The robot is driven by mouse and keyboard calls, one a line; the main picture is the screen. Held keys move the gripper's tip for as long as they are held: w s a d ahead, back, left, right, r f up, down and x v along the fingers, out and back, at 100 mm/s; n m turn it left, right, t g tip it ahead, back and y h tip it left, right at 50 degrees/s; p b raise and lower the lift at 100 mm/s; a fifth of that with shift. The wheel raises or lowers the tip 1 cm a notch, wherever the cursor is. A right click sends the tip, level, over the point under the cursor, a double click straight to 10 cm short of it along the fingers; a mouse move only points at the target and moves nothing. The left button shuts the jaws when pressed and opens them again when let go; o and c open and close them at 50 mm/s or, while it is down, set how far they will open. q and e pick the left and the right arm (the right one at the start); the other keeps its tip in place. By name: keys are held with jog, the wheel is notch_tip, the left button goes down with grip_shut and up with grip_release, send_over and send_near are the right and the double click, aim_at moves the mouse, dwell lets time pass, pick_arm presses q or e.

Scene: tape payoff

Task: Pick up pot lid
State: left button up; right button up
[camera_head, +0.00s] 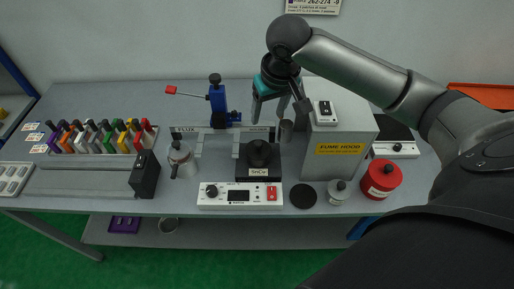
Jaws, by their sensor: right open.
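A dark rounded lid with a knob-like top (259,153) sits on the black pot block (259,173) labelled SnCu, near the middle of the bench. I take it for the pot lid; its exact edge against the dark block is hard to see. My right gripper (270,112), with a teal body, reaches in from the upper right. It is open, with its fingers pointing down, and appears above and behind the lid, apart from it. Nothing shows between its fingers. My left gripper is not in view.
The grey fume hood box (341,158) stands close to the right. A white control unit (240,195) lies in front, with a flat black disc (304,196) beside it. A blue stand (217,105) and a metal pot (183,160) are left. A red container (381,180) is right.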

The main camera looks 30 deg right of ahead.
jog(key=b, duration=0.1)
send_over(259, 143)
jog(key=s, duration=0.2)
jog(key=x, duration=0.3)
jog(key=s+x, duration=0.1)
jog(key=x, duration=0.2)
jog(key=s+x, duration=0.1)
jog(key=x, duration=0.2)
jog(key=shift+f, duration=0.4)
jog(key=shift+a+x, duration=0.15)
jog(key=shift+x, duration=1.15)
jog(key=shift+a+x, duration=0.2)
jog(key=shift+x, duration=1.1)
jog(key=shift+c, duration=0.3)
grip_shut()
